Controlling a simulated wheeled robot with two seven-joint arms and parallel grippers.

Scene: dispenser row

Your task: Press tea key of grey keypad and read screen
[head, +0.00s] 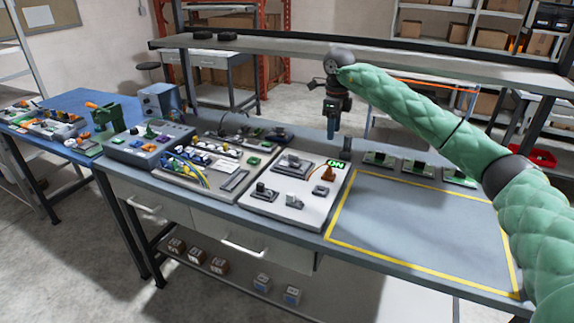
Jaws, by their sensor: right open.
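No grey keypad with a readable tea key can be made out in the head view; the labels are too small to tell. A grey console (120,152) with several coloured buttons or knobs stands on the bench left of centre. A light panel (268,208) with switches and a green lit "ON" sign (337,164) lies at the middle. My right gripper (332,130) points down above the back of the bench, behind the light panel, apart from it. It is open and looks empty. My left gripper is out of view.
A wired board (236,187) lies between console and light panel. A yellow-outlined area (420,222) on the right is clear. A raised shelf (290,47) runs behind the bench. A blue table (75,103) stands left.

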